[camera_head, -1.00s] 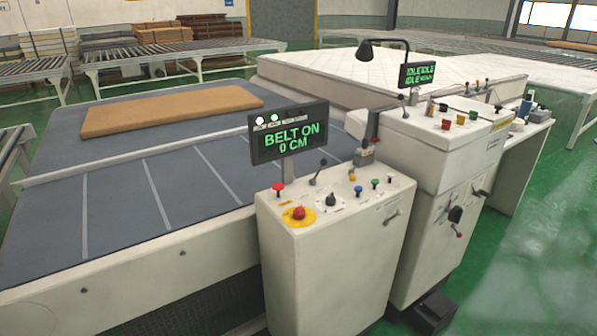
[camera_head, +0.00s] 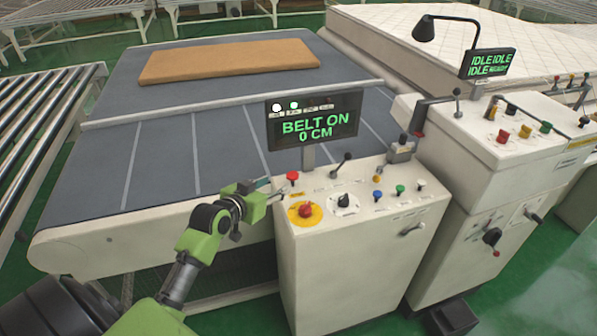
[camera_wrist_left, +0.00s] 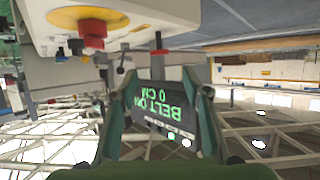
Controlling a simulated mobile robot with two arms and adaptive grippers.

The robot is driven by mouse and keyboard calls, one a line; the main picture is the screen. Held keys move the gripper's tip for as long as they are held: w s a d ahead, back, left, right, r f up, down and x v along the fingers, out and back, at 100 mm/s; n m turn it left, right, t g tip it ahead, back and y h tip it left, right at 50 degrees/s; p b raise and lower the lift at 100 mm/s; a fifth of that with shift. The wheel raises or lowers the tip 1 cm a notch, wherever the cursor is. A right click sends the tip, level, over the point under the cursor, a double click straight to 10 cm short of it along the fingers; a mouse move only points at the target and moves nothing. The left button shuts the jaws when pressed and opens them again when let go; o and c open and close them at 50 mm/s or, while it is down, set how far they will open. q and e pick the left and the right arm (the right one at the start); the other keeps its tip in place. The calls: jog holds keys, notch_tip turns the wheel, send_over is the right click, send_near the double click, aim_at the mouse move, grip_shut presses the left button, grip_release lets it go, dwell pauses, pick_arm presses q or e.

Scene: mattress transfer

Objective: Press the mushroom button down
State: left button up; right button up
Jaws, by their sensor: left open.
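Two red-topped buttons stand on the control cabinet (camera_head: 362,260). One is a small red mushroom button (camera_head: 292,176) on a stem near the left back edge. The other is a larger red knob (camera_head: 305,209) on a yellow disc. My left gripper (camera_head: 268,189) is open and empty, just left of the cabinet's top edge, its fingers pointing at the stemmed button with a small gap. In the upside-down left wrist view, the stemmed red button (camera_wrist_left: 158,51) shows beyond and between the open fingers (camera_wrist_left: 156,82). The red knob on yellow (camera_wrist_left: 93,31) is off to one side.
A display (camera_head: 314,120) reading "BELT ON 0 CM" rises on a post behind the buttons. A lever (camera_head: 341,163), a black knob (camera_head: 343,200) and several coloured buttons share the panel. A brown slab (camera_head: 228,61) lies on the grey belt (camera_head: 160,150).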

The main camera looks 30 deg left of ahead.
aim_at(291, 176)
pick_arm(q)
jog(key=p+x, duration=0.1)
jog(key=x, duration=1.1)
jog(key=shift+w+d+f, duration=0.1)
jog(key=shift+w+f, duration=0.1)
jog(key=shift+f, duration=0.05)
